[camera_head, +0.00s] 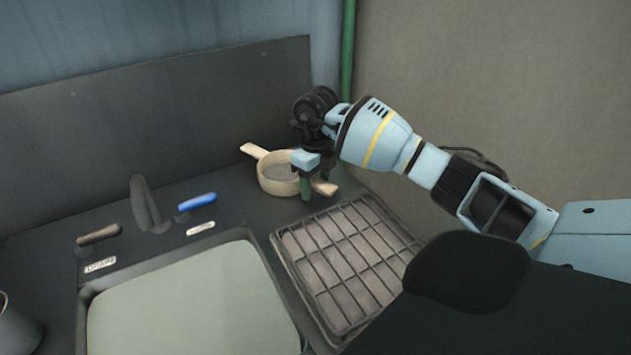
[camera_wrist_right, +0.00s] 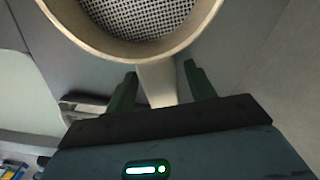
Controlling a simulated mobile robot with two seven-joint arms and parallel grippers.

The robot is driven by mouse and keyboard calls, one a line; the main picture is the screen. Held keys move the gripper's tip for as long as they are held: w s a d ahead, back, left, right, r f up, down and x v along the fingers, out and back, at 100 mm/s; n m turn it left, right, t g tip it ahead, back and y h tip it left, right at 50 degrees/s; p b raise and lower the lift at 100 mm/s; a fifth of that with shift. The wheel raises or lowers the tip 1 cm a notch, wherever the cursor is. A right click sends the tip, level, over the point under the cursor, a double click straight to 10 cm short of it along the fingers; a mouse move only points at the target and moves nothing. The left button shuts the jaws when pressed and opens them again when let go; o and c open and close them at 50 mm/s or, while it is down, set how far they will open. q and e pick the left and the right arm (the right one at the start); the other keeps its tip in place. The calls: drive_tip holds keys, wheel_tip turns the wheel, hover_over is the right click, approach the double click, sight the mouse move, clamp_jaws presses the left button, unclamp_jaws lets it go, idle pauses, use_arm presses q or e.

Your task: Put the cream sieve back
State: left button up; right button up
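The cream sieve (camera_head: 272,187) is a round pan with a mesh bottom and a handle on each side. It appears to rest on the dark counter, behind the wire rack. My right gripper (camera_head: 314,184) is over its near right handle, pointing down. In the right wrist view, the sieve's handle (camera_wrist_right: 157,84) lies between the two green fingers of my right gripper (camera_wrist_right: 160,85). The fingers are open, with a visible gap on each side of the handle. The gripper partly hides the sieve's right side in the head view. My left gripper is not in view.
A wire rack (camera_head: 345,262) lies in front of the sieve. A sink basin (camera_head: 195,305) is to the left, with a faucet (camera_head: 145,206), a blue lever (camera_head: 197,202) and a brown lever (camera_head: 98,235) behind it. A dark backsplash and a green pipe (camera_head: 348,50) stand behind.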

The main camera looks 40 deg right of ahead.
wheel_tip(320, 180, up, 12)
drive_tip(key=shift+r, duration=0.15)
idle(0.7)
